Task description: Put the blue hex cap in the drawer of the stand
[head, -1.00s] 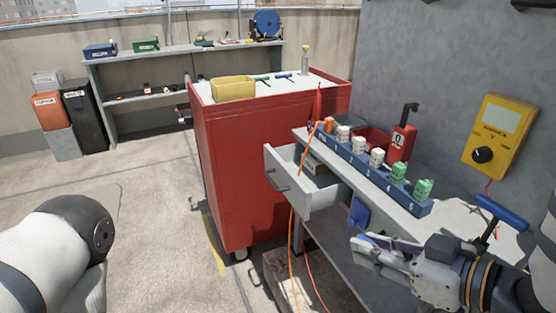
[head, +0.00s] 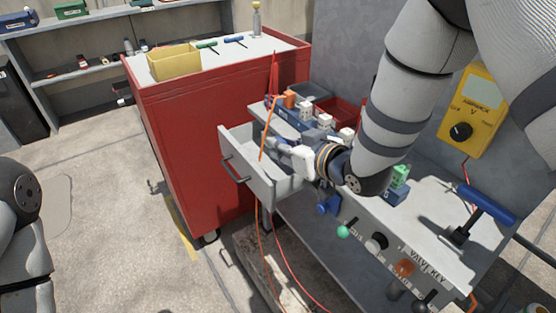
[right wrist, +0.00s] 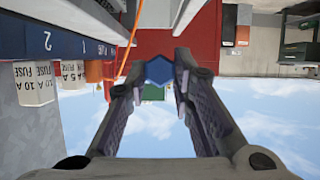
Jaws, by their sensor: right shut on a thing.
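The blue hex cap (right wrist: 159,70) sits between the fingertips of my right gripper in the right wrist view. My right gripper (head: 280,150) is shut on it, with its fingers over the open drawer (head: 262,182) in the head view. I cannot make out the cap there. The drawer is grey-white and pulled out of the left end of the stand (head: 440,225). My arm and gripper hide part of the stand top and the drawer's right side. My left gripper is not in view; only a link of my left arm shows at the left edge.
An orange cable (head: 262,150) hangs down across the drawer. A red cabinet (head: 195,140) with a yellow bin (head: 173,62) stands behind it. White fuse blocks (right wrist: 32,83) line a blue rail beside the gripper. A blue T-handle (head: 487,204) stands on the right.

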